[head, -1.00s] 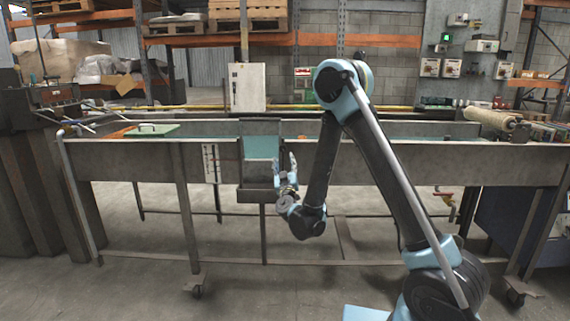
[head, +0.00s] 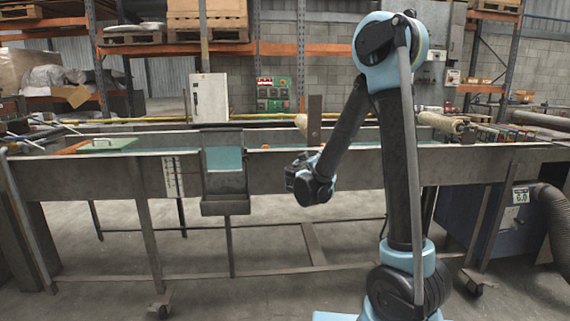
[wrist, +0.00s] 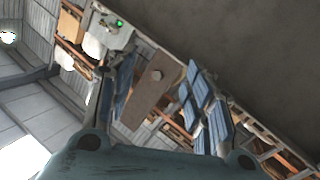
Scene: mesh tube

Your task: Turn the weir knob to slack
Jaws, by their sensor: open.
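In the wrist view my gripper (wrist: 165,105) is open and empty, with a blue-padded finger on each side. In the head view a brown upright bar (head: 314,120) rises behind the trough's front wall, probably the same piece. My wrist hangs in front of that wall, below and close to the bar in the picture; my fingers are mostly hidden there. No knob or slack mark is readable.
The long metal trough (head: 120,174) runs across the view, with a blue window box (head: 223,160) left of my arm. A white cabinet (head: 209,98) and a green button panel (head: 274,95) stand behind. The floor in front is clear.

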